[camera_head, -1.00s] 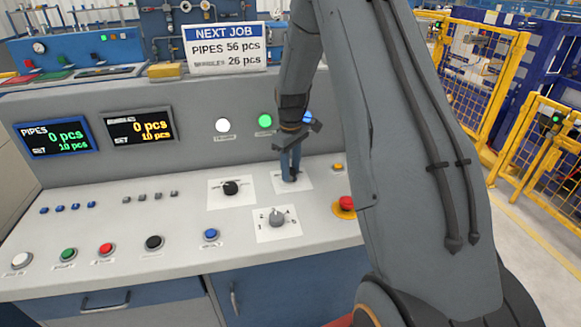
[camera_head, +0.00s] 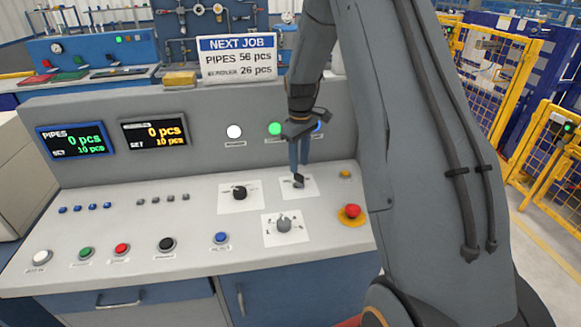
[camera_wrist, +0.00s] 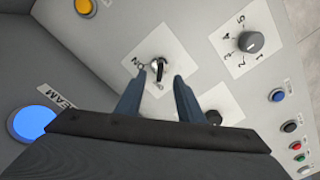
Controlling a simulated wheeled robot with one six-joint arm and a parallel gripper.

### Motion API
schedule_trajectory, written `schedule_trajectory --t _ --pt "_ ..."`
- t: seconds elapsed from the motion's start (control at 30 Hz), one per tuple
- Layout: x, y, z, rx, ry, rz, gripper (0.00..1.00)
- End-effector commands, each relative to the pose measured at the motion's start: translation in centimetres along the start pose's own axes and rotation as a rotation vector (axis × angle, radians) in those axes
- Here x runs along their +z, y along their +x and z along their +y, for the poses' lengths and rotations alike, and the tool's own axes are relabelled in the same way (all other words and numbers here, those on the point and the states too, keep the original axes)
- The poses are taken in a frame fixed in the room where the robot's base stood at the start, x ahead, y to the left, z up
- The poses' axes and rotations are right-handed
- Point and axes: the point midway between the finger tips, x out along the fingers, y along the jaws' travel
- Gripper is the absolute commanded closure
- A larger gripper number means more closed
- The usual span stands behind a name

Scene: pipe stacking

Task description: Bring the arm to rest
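The small dark switch handle (camera_wrist: 157,68) shows just beyond and between the fingertips, on a white plate with an "ON" mark. My upper arm crosses the right half of the head view.
The console (camera_head: 120,215) carries a second black knob (camera_head: 239,192), a numbered dial (camera_head: 284,225), a red emergency button (camera_head: 351,212) and several push buttons. Two displays (camera_head: 70,139) read 0 pcs, set 10 pcs. Yellow fencing (camera_head: 510,95) stands at the right.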

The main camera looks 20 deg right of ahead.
Motion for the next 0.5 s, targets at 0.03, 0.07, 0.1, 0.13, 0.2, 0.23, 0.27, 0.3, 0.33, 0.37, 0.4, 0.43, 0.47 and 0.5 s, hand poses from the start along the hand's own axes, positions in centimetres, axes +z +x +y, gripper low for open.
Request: schedule_trajectory --t 0.03,0.07,0.1,0.13,0.2,0.23,0.27,0.3,0.33,0.37,0.4,0.43,0.47,0.5 --pt "0.0 0.0 0.0 0.0 0.0 0.0 0.66" --pt "0.0 0.0 0.0 0.0 0.0 0.0 0.66" --pt "0.0 0.0 0.0 0.0 0.0 0.0 0.66" --pt "0.0 0.0 0.0 0.0 0.0 0.0 0.66" --pt "0.1 -0.1 -0.3 0.001 0.006 0.002 0.66" --pt "0.1 -0.2 -0.6 0.003 0.011 0.003 0.66" --pt "0.2 -0.3 -1.0 0.004 0.019 0.006 0.66" --pt "0.5 -0.4 -1.7 0.007 0.033 0.009 0.66" --pt "0.7 -0.5 -2.5 0.009 0.047 0.011 0.66" --pt "1.0 -0.6 -3.3 0.011 0.062 0.014 0.66" --pt "1.4 -0.8 -4.5 0.015 0.086 0.021 0.66" --pt "1.9 -0.9 -5.4 0.017 0.107 0.024 0.66" --pt "2.4 -1.0 -6.5 0.019 0.129 0.03 0.66" --pt "3.1 -1.1 -7.9 0.022 0.157 0.036 0.66"
